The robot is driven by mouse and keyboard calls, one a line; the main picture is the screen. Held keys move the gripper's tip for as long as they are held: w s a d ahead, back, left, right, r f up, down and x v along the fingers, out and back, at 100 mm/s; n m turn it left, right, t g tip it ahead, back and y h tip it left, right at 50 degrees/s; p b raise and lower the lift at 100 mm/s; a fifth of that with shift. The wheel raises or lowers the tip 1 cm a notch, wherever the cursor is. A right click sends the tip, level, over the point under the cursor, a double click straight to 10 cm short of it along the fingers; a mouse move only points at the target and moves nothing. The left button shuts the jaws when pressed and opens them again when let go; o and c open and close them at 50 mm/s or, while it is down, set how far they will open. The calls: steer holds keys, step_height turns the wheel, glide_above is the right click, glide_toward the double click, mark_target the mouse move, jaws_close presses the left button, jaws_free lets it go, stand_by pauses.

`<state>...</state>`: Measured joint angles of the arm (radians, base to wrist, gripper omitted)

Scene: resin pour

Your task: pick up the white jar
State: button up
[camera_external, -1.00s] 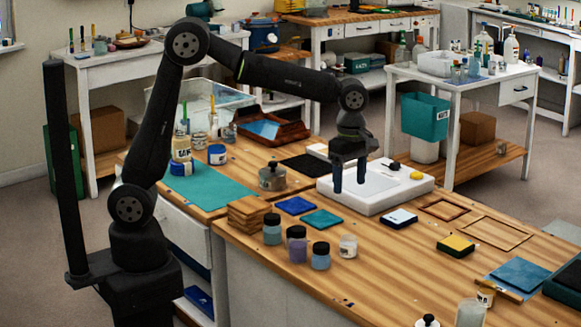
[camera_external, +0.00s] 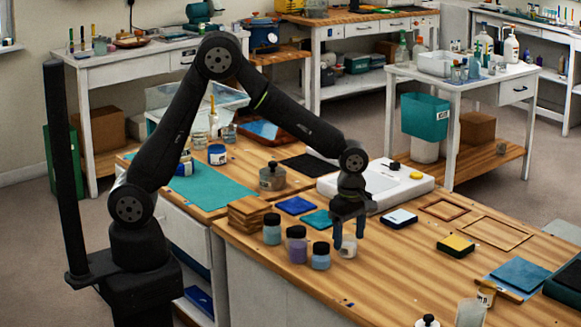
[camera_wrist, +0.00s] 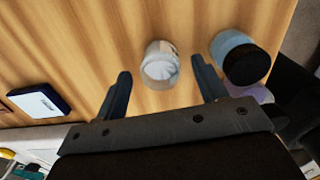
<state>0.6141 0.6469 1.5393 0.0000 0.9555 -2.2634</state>
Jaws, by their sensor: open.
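The white jar (camera_external: 347,247) is a small clear-sided jar with white contents, standing upright on the wooden table. It also shows in the wrist view (camera_wrist: 160,64), ahead of and between the two fingers. My gripper (camera_external: 348,232) is open and empty, with its dark fingers lowered close above and around the jar in the outside view. In the wrist view my gripper (camera_wrist: 160,82) has one finger to each side of the jar, with a gap on both sides. I cannot tell exactly how far down the fingers reach.
A black-lidded blue jar (camera_external: 320,256) stands close to the left of the white jar; it appears near one finger in the wrist view (camera_wrist: 239,58). A purple jar (camera_external: 296,245) is beside it. A blue-and-white box (camera_external: 399,218) lies to the right.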

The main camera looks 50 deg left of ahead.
steer(key=shift+f, duration=0.9)
steer(key=shift+c, duration=0.5)
steer(key=c, duration=0.9)
steer(key=shift+c, duration=0.2)
steer(key=shift+r, duration=0.15)
